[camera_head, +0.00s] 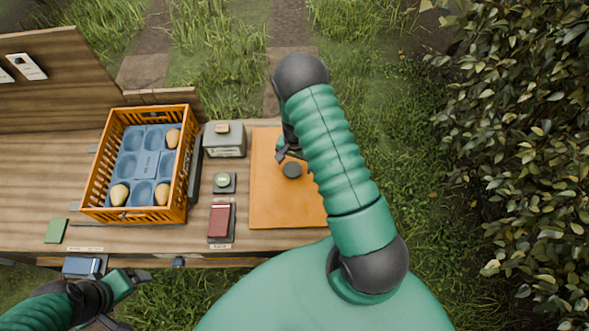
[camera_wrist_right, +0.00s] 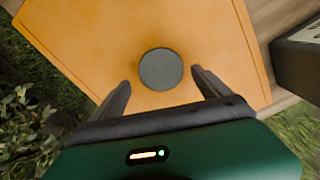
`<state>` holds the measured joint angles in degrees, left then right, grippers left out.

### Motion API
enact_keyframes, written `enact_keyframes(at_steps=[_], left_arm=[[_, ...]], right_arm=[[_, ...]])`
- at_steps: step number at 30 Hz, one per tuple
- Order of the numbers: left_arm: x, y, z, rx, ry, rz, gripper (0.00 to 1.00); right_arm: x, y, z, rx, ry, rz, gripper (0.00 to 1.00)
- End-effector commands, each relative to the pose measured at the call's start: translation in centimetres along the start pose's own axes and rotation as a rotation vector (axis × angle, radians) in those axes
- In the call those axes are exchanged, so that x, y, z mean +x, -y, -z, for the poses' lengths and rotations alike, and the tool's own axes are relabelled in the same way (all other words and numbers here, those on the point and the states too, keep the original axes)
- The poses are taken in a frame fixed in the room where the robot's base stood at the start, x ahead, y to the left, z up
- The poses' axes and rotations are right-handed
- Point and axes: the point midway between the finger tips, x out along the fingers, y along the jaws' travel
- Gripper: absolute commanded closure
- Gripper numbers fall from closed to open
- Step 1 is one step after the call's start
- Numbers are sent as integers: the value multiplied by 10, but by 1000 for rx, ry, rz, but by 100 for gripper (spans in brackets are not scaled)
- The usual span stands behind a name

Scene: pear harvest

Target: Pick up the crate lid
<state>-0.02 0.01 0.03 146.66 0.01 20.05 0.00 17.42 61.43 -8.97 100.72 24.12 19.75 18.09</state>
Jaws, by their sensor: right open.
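The crate lid (camera_head: 275,205) is a flat orange panel with a round dark knob (camera_head: 292,170) in its middle. It lies at the right end of the wooden table. In the right wrist view the lid (camera_wrist_right: 95,40) fills the upper middle, with the knob (camera_wrist_right: 161,69) just ahead of and between the fingertips. My right gripper (camera_head: 285,154) is open above the lid, beside the knob; its fingers (camera_wrist_right: 161,84) show apart and empty. My left gripper (camera_head: 128,300) is at the lower left, off the table's front edge, away from the lid. Its jaws appear spread with nothing between them.
An orange crate (camera_head: 187,150) with a blue tray (camera_head: 148,163) and several pears stands left of the lid. A grey box (camera_head: 224,139), a small round item (camera_head: 224,181) and a red item (camera_head: 220,221) lie between them. A leafy bush (camera_head: 530,130) is at right.

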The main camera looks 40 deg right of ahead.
Motion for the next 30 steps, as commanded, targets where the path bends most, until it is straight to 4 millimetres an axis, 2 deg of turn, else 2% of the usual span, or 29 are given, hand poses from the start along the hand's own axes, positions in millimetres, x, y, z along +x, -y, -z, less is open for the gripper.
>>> enact_keyframes(at_steps=[4, 10, 27, 29, 30], left_arm=[[-5, 0, 1, -1, 0, 0, 17], [-4, 0, 1, -1, 0, 0, 17], [-4, 0, 1, -1, 0, 0, 17], [-4, 0, 1, -1, 0, 0, 17], [-4, 0, 1, -1, 0, 0, 17]], right_arm=[[15, 2, -2, -1, -4, -2, 13], [18, 2, 0, -2, -3, -1, 13], [19, 1, 1, -1, -1, -2, 87], [19, 1, 1, -1, -1, -3, 95], [19, 1, 1, -1, -1, -3, 95]])
